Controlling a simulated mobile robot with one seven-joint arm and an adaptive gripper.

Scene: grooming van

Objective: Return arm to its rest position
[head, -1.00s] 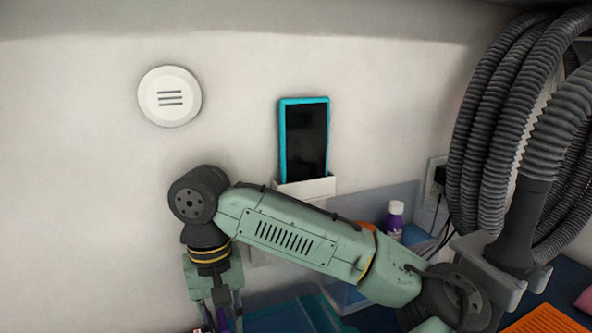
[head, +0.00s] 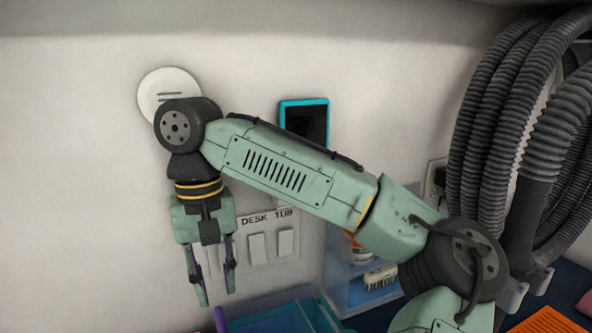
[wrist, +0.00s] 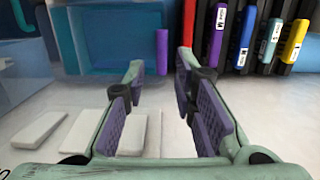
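My gripper (head: 216,285) hangs pointing down in front of the wall in the head view, with my arm bent above it. Its two fingers are apart with nothing between them. In the wrist view my gripper (wrist: 160,75) shows purple-grey pads spread open. A purple stick-like thing (wrist: 162,52) stands beyond the fingertips at the edge of a teal tub (wrist: 115,40), clear of the pads. The teal tub (head: 285,318) also shows at the bottom of the head view, below and right of the gripper.
A rack holds several coloured, lettered pieces, among them a purple one (wrist: 216,35). White switches (head: 257,248) are on the wall beside my gripper. A teal-framed tablet (head: 305,118) is partly behind my arm. Grey ribbed hoses (head: 500,110) hang at right. The upper left wall is bare.

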